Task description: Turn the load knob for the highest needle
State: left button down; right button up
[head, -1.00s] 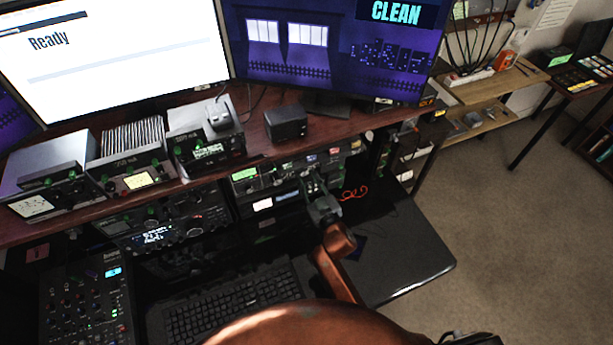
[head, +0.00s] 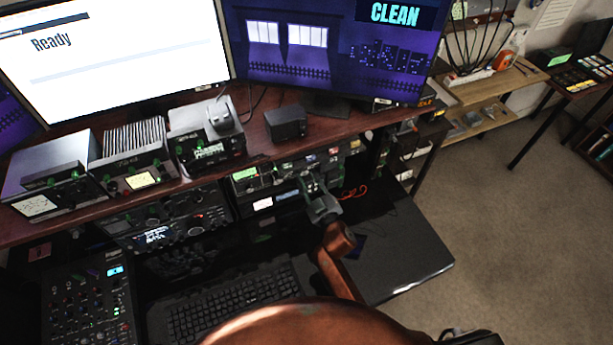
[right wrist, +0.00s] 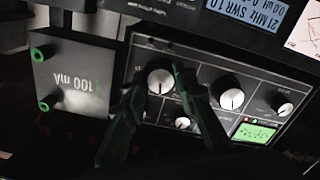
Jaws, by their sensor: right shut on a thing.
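The tuner's dark front panel (right wrist: 215,72) fills the middle of the right wrist view, upside down. It has a large pale knob (right wrist: 160,80), a second large knob (right wrist: 231,99), a smaller knob (right wrist: 182,123) and a lit green meter (right wrist: 255,132). The meter also glows in the head view (head: 245,173). Its needle is too small to read. My right gripper (right wrist: 158,95) has its fingers on either side of the first large knob and is shut on it. In the head view my right gripper (head: 313,182) is at the panel's right part. The knob labels are not legible. My left gripper is not in view.
A box marked 100 mA (right wrist: 70,85) stands beside the tuner in the right wrist view. In the head view, several other radios (head: 130,170) line the desk shelf. A keyboard (head: 235,300) and mixer (head: 88,305) lie below. Monitors (head: 115,60) read Ready and CLEAN.

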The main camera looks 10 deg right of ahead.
jog(key=o, duration=1.2)
jog(key=shift+c, duration=0.2)
jog(key=s+d, duration=0.2)
jog(key=s, duration=0.9)
jog(key=shift+s, duration=0.4)
jog(key=shift+d, duration=0.1)
